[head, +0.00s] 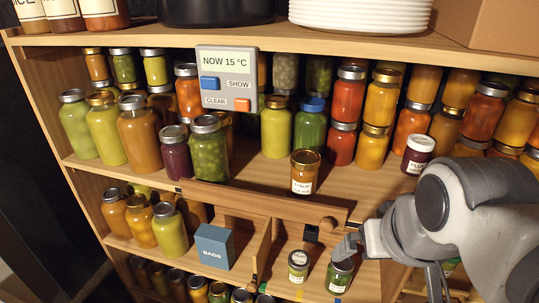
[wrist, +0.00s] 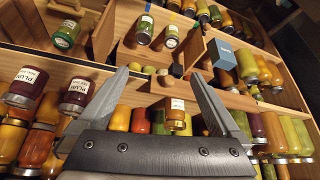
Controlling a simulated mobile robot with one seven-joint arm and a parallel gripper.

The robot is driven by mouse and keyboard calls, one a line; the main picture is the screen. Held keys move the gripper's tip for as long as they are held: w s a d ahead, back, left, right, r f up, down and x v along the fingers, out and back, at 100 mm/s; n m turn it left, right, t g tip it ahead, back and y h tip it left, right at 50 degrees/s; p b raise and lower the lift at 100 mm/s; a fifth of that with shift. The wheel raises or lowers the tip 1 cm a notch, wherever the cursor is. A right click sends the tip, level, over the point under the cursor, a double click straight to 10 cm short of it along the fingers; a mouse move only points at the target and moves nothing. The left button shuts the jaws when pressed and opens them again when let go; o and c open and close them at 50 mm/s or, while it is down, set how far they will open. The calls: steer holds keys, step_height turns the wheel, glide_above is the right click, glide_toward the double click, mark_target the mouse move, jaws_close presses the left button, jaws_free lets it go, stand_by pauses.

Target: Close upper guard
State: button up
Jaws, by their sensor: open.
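A narrow wooden bar (head: 262,203), which looks like the upper guard, runs along the front edge of the middle shelf. A dark hinge-like piece is at its left end. A round brown knob (head: 327,223) and a small black block (head: 311,234) sit near its right end. In the head view my gripper is right of and below the knob. I cannot tell how far the bar is swung.
A small amber jar (head: 304,172) stands just behind the bar, and a dark labelled jar (head: 417,154) farther right. A display box (head: 227,78) hangs at the upper shelf. Jars crowd the shelves.

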steer(key=shift+w+a+r, duration=0.1)
steer(key=shift+w+r, duration=0.1)
steer(key=c, duration=0.5)
steer(key=w+a+g+p, duration=0.1)
steer(key=w+a+r+m+g+h+p, duration=0.1)
steer(key=w, duration=0.1)
steer(key=w+a+r+h+p, duration=0.1)
steer(key=w, duration=0.1)
steer(key=shift+w+a+r+m+g+p, duration=0.25)
steer(key=shift+a+m+g+p, duration=0.05)
steer(key=shift+a+g+p, duration=0.1)
jaws_close()
steer(key=m+h+p, duration=0.2)
steer(key=h+p, duration=0.2)
glide_toward(309, 215)
steer(key=f, duration=0.2)
steer(key=f+p, duration=0.1)
steer(key=f, duration=0.1)
steer(key=shift+d+f, duration=0.1)
steer(key=shift+d, duration=0.25)
steer(key=shift+s+d+f+p, duration=0.1)
steer(key=shift+s+d+p, duration=0.05)
steer(key=shift+d, duration=0.45)
steer(key=shift+s+d+f+p, duration=0.1)
steer(key=shift+s+d+p, duration=0.1)
steer(key=shift+d, duration=0.4)
steer(key=shift+s+d+f, duration=0.15)
steer(key=shift+d+f, duration=0.1)
steer(key=shift+d, duration=0.35)
